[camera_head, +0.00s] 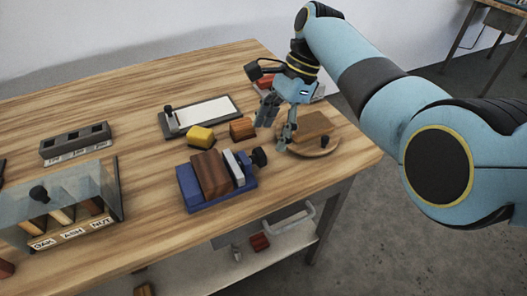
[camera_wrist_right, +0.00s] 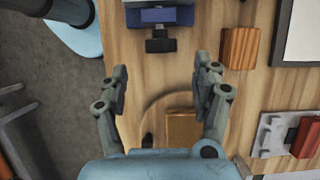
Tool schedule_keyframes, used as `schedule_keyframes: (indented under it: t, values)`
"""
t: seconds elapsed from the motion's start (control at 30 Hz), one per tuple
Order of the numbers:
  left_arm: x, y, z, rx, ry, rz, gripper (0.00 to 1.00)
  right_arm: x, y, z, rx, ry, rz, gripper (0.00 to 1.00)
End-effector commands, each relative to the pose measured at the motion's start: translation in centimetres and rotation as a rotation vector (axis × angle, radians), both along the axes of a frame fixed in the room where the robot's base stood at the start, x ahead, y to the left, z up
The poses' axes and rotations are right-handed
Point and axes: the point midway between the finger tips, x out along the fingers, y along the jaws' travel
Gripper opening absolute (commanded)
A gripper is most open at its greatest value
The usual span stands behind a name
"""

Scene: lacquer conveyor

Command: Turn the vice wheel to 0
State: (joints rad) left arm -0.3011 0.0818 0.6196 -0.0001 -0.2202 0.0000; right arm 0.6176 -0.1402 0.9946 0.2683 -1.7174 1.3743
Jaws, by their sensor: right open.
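The blue vice (camera_head: 215,202) stands on the wooden table and has a brown wood block (camera_head: 210,174) between its jaws. Its black wheel (camera_head: 259,157) is on the right end of the vice. In the right wrist view the wheel (camera_wrist_right: 161,44) shows at the top middle, below the blue vice body (camera_wrist_right: 160,16). No number on the wheel is readable. My right gripper (camera_head: 275,123) is open and empty above the table, apart from the wheel. In the wrist view its fingertips (camera_wrist_right: 162,72) lie to either side of and below the wheel. My left gripper is out of view.
A round board (camera_head: 325,146) with a wood block (camera_head: 312,125) lies under and right of my right gripper. A small wood block (camera_head: 242,128), a yellow block (camera_head: 201,137) and a white-topped tray (camera_head: 205,113) lie behind the vice. A glass-covered box (camera_head: 75,190) stands left.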

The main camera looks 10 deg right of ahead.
Motion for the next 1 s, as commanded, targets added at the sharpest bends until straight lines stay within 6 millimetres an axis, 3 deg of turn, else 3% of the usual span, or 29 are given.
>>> schedule_keyframes:
  t: [0.1,0.3,0.7,1.0]
  values:
    - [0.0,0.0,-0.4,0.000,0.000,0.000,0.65,-0.4,0.9,-2.4,-0.001,0.003,0.001,0.66]
    - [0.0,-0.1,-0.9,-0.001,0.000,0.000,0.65,-0.8,1.9,-5.2,-0.001,0.000,0.001,0.66]
    - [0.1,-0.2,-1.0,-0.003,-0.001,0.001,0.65,-0.9,2.3,-6.1,-0.001,-0.003,0.001,0.66]
    - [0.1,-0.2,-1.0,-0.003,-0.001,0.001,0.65,-0.9,2.3,-6.1,-0.001,-0.003,0.001,0.29]
